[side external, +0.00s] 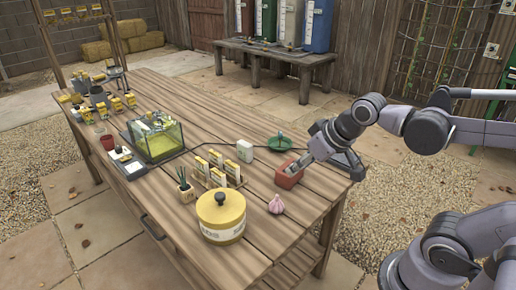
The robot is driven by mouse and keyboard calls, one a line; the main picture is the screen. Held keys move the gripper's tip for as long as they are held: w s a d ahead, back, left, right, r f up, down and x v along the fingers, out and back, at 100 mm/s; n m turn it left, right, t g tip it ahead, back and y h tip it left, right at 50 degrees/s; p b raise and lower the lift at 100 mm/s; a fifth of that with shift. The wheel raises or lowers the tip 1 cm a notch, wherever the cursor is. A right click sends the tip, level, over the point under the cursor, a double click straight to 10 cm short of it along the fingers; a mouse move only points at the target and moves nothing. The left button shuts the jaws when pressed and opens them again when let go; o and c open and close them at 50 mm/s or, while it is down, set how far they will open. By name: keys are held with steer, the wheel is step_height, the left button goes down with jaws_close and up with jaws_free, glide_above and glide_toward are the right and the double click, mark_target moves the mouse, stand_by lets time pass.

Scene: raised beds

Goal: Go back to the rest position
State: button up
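My gripper (298,167) is low at the right end of the wooden table (262,200). It points down and to the left, with its fingertips at or over a small red box (287,182). The box hides part of the fingertips, so I cannot tell whether they are open, shut or holding something. My arm reaches in from the right side of the picture.
A glass tank (157,139) is farther left. Air above the table is clear.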

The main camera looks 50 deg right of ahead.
steer(key=s+f, duration=0.1)
steer(key=s+a+f, duration=0.1)
steer(key=shift+s+a+n, duration=0.2)
steer(key=shift+s+n, duration=0.15)
steer(key=shift+n, duration=0.05)
